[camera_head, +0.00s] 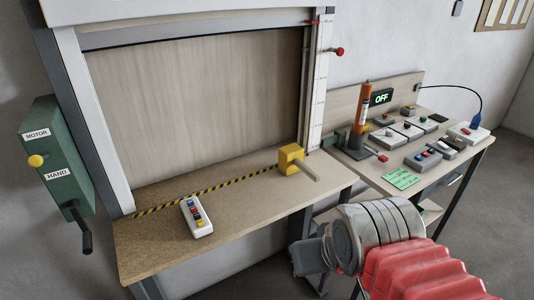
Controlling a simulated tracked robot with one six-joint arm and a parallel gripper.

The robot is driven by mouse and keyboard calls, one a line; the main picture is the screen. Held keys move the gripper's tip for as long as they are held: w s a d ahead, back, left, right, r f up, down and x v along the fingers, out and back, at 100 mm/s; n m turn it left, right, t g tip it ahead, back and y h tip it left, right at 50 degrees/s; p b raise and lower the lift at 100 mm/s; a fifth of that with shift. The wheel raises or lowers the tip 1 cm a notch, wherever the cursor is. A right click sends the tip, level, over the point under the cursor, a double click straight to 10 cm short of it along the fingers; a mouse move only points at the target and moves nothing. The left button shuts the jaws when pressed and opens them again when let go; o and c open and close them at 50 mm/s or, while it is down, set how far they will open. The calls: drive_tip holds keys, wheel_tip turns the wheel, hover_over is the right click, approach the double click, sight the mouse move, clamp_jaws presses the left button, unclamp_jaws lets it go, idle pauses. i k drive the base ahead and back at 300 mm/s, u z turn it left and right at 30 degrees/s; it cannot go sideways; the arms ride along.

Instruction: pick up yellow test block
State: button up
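The yellow test block (290,158) sits on the wooden sill board (225,212), near its right end, beside the black-and-yellow striped line. A pale bar or handle sticks out from the block toward the lower right. My arm, with a grey joint and red ribbed cover, shows at the lower right, in front of the bench and to the right of the block. No gripper fingers can be made out in this view.
A white button box (197,216) lies on the sill left of the block. The shutter frame's right post (315,95) rises close behind the block. A green motor/hand box with a crank (56,165) hangs at left. The right bench (440,165) carries several switch boxes and an orange tube (362,108).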

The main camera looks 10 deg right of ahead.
sight(290, 157)
drive_tip(key=u, duration=0.3)
drive_tip(key=i, duration=0.9)
drive_tip(key=u, duration=0.35)
